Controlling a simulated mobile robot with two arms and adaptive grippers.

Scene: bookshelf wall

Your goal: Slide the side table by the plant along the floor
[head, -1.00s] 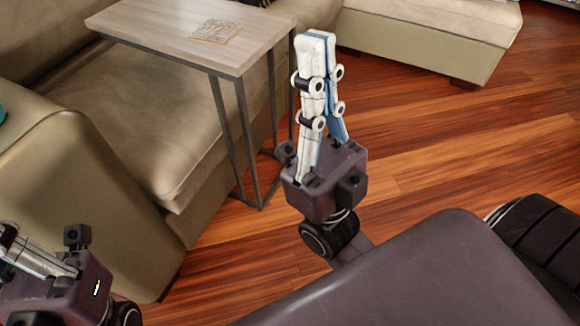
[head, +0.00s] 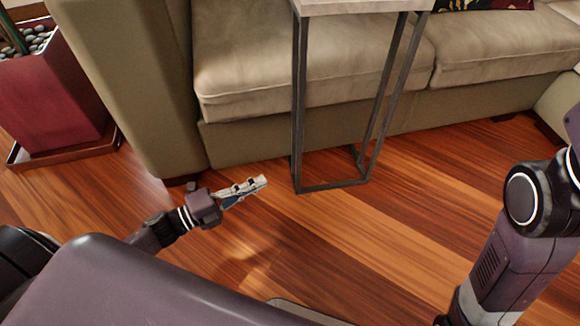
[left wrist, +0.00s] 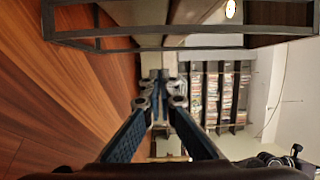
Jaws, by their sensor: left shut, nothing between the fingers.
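The side table has a dark metal frame (head: 298,110) standing on the floor in front of the sofa. Its pale wood top (head: 350,5) is cut off by the upper edge of the head view. My left gripper (head: 264,181) is shut and empty, low over the floor. Its tips point right, just left of the table's near-left leg, with a small gap in the head view. In the left wrist view, the shut fingertips (left wrist: 160,78) show, and dark frame bars (left wrist: 180,47) cross the top. My right arm enters at the right; its gripper is out of view.
A red planter (head: 50,100) with pebbles stands on a tray at the left. The beige sofa (head: 160,100) is behind the table. Wood floor (head: 400,230) is clear to the right and in front. A bookshelf (left wrist: 215,95) shows in the left wrist view.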

